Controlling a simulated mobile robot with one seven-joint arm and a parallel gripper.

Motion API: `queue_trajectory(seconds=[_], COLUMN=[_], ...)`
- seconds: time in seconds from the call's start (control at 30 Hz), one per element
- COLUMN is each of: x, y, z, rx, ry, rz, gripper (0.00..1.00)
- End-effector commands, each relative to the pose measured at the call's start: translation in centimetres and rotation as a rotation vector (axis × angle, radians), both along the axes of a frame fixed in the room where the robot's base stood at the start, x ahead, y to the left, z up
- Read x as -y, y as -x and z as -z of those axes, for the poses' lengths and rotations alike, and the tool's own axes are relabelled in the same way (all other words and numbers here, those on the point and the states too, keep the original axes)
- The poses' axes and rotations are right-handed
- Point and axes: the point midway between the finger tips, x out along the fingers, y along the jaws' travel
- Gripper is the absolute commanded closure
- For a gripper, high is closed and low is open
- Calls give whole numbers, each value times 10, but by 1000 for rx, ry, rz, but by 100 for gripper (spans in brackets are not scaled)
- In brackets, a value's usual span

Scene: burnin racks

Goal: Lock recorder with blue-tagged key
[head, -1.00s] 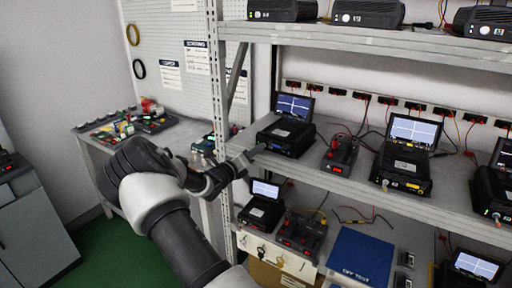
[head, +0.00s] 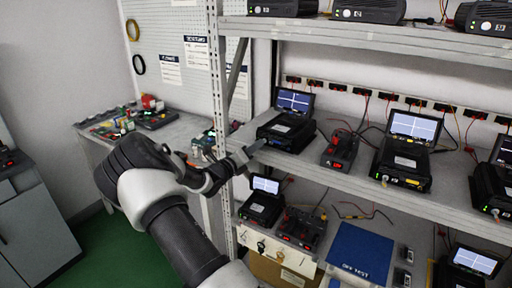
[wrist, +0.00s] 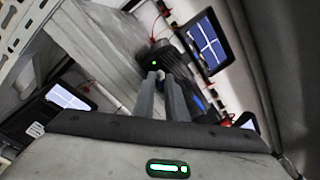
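A black recorder (head: 286,130) with a lit screen (head: 293,101) stands at the left end of the middle shelf. It also shows in the wrist view (wrist: 173,58), with a green light on its face and a bit of blue lower right. My gripper (head: 256,147) is at the recorder's front left side. In the wrist view its two fingers (wrist: 160,82) lie close together, tips in front of the recorder's face. A small pale spot shows at the tips; I cannot tell whether it is a held key or part of the recorder. No blue tag is clearly visible.
Keys hang on a pale panel (head: 270,249) under the lower shelf. A red-lit device (head: 340,150) and another recorder (head: 403,165) stand to the right. The rack post (head: 219,120) is close to my arm. A blue mat (head: 361,251) lies on the lower shelf.

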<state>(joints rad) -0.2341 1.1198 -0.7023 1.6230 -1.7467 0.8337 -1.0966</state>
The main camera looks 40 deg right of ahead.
Motion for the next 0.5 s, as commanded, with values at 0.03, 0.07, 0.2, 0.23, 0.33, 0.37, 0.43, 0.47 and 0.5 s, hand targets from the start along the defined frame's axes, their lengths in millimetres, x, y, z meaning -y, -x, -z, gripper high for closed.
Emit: queue_trajectory(seconds=[0.03, 0.07, 0.2, 0.23, 0.33, 0.37, 0.43, 0.47, 0.5], x=[-6, -11, -38, -45, -69, -76, -93, -99, -108], y=[1, 2, 11, 14, 22, 25, 31, 33, 37], z=[0, 1, 1, 1, 1, 1, 1, 1, 1], rx=[1, 0, 0, -1, 0, -1, -1, -1, -2], ry=[-1, -2, -2, -2, -2, -2, -2, -2, -2], rz=[-2, -3, -5, -5, -5, -5, -5, -5, -5], gripper=[88, 88, 88, 88, 88, 88, 88, 88, 88])
